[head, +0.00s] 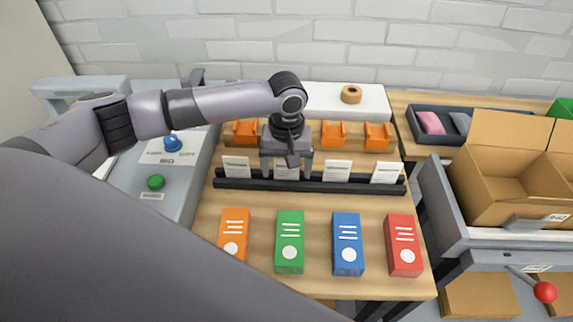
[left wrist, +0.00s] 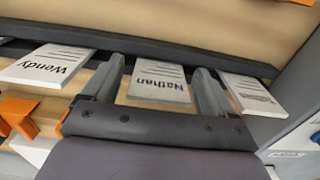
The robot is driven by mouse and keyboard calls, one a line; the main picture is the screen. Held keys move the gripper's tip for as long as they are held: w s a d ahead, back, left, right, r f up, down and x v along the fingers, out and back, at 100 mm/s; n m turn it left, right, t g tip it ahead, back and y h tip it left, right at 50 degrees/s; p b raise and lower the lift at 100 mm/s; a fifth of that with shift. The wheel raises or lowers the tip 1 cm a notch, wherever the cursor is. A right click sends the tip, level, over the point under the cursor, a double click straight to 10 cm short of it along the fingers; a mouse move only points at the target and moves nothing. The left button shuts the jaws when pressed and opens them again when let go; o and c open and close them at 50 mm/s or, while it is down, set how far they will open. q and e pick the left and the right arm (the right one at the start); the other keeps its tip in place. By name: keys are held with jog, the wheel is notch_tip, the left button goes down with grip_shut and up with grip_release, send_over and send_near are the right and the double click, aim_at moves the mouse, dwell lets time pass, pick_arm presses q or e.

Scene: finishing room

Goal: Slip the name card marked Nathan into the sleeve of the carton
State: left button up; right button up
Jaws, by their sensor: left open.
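The white name card marked Nathan (left wrist: 160,84) stands in a black slotted rack (head: 310,185) on the wooden table, with other cards beside it. My left gripper (head: 286,170) is over the rack from above, open; in the left wrist view its two fingers (left wrist: 158,76) lie on either side of the Nathan card. In the head view the gripper partly covers this card (head: 287,174). The open brown carton (head: 495,190) stands at the right; a small pale label shows low on its front, but I cannot make out the sleeve clearly. My right gripper is not in view.
The card marked Wendy (left wrist: 48,65) is next to the Nathan card. Orange, green, blue and red boxes (head: 403,245) lie in front of the rack. Orange holders (head: 377,136) stand behind it. A red-knobbed lever (head: 545,292) is below the carton.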

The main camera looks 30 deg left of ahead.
pick_arm(q)
jog(key=shift+r, duration=0.1)
notch_tip(320, 180, up, 12)
dwell(0.4)
jog(key=shift+s, duration=0.1)
dwell(0.4)
